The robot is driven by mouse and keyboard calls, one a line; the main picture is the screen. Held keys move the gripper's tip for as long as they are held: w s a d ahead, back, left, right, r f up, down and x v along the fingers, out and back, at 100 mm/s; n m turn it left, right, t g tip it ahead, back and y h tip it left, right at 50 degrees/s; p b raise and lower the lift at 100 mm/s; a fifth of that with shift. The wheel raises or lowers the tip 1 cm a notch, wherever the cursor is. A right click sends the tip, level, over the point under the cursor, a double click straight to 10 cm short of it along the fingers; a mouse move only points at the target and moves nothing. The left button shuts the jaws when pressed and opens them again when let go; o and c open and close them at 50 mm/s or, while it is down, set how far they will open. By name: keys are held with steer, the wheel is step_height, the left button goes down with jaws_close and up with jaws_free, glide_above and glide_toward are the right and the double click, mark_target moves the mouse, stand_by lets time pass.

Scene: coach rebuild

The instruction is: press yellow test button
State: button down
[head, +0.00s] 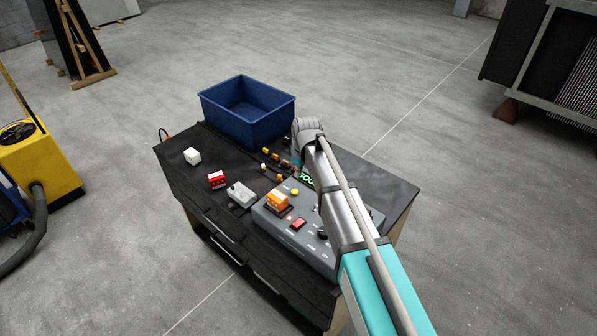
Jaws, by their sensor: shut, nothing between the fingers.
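A small round yellow button (295,191) sits on the top of a grey control box (268,222) on a dark workbench. My gripper is hidden behind the wrist and arm.
A blue bin (247,111) stands at the bench's back. A yellow machine (40,165) stands at left.

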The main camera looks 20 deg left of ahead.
steer(key=shift+s+d+r+p, duration=0.1)
steer(key=shift+d+r+p, duration=0.05)
steer(key=shift+r+p, duration=0.7)
steer(key=shift+d+r+p, duration=0.15)
steer(key=shift+r+p, duration=0.5)
steer(key=shift+r, duration=0.3)
steer(key=s+d+f+m+b, duration=0.2)
steer(key=s+d+m, duration=0.2)
steer(key=d, duration=0.9)
steer(key=s+d+f+m+h+b, duration=0.1)
steer(key=s+d+m, duration=0.4)
steer(key=d, duration=0.9)
steer(key=s+d+f+m+b, duration=0.2)
steer(key=s+d, duration=0.4)
steer(key=d, duration=0.8)
steer(key=f+m, duration=0.1)
steer(key=m, duration=0.1)
steer(key=shift+s+m+g+h+b, duration=0.3)
steer(key=shift+s+g+b, duration=0.05)
steer(key=shift+g+b, duration=0.05)
